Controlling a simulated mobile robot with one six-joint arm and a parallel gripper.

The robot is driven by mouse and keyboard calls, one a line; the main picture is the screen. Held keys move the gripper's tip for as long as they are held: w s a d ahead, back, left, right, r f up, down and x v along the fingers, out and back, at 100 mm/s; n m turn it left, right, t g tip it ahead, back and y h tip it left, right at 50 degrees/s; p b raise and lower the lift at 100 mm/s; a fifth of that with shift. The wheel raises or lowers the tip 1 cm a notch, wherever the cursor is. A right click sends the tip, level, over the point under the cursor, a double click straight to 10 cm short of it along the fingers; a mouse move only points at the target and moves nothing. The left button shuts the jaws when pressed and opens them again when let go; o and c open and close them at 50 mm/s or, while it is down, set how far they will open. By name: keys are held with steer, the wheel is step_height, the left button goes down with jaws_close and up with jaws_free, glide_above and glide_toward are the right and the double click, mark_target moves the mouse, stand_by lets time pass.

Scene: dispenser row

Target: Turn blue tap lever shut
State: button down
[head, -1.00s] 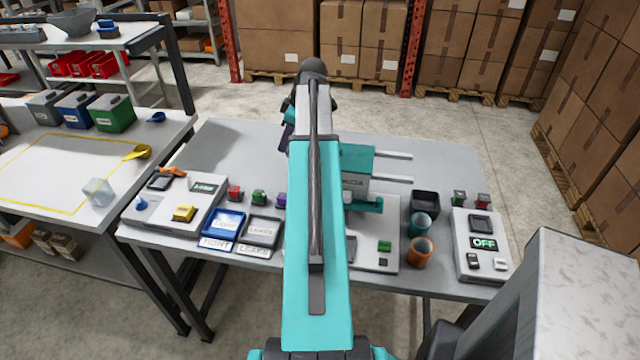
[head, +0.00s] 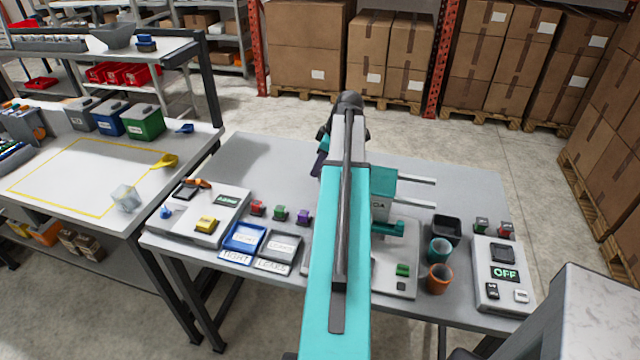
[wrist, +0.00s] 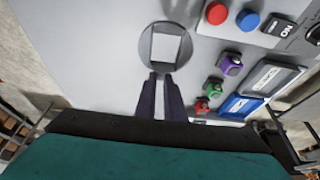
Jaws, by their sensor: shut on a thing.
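I cannot pick out a blue tap lever with certainty in either view. A small blue part (head: 165,212) shows on the left panel in the head view, and a round blue knob (wrist: 247,20) next to a red knob (wrist: 216,13) shows in the wrist view. My gripper (wrist: 160,76) has its dark fingers close together at the near edge of a round grey piece with a pale square on it (wrist: 147,38), and is shut on it. In the head view my arm hides the fingers.
Small red, green and purple blocks (head: 303,217) stand beside blue and grey labelled trays (head: 244,240). A panel reading OFF (head: 500,290) and two cups (head: 439,280) stand at the right. A clear block (head: 125,198) and a yellow scoop (head: 166,161) lie on the left table.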

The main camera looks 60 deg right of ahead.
steer(key=shift+f+p, duration=0.3)
steer(key=shift+f, duration=1.15)
steer(key=shift+f, duration=0.1)
steer(key=shift+f+p, duration=0.6)
steer(key=shift+f, duration=1.2)
steer(key=c, duration=1.8)
jaws_free()
steer(key=shift+c, duration=0.2)
steer(key=shift+r, duration=0.15)
steer(key=b+v, duration=0.3)
steer(key=v, duration=0.8)
steer(key=shift+r, duration=0.35)
steer(key=shift+s, duration=0.1)
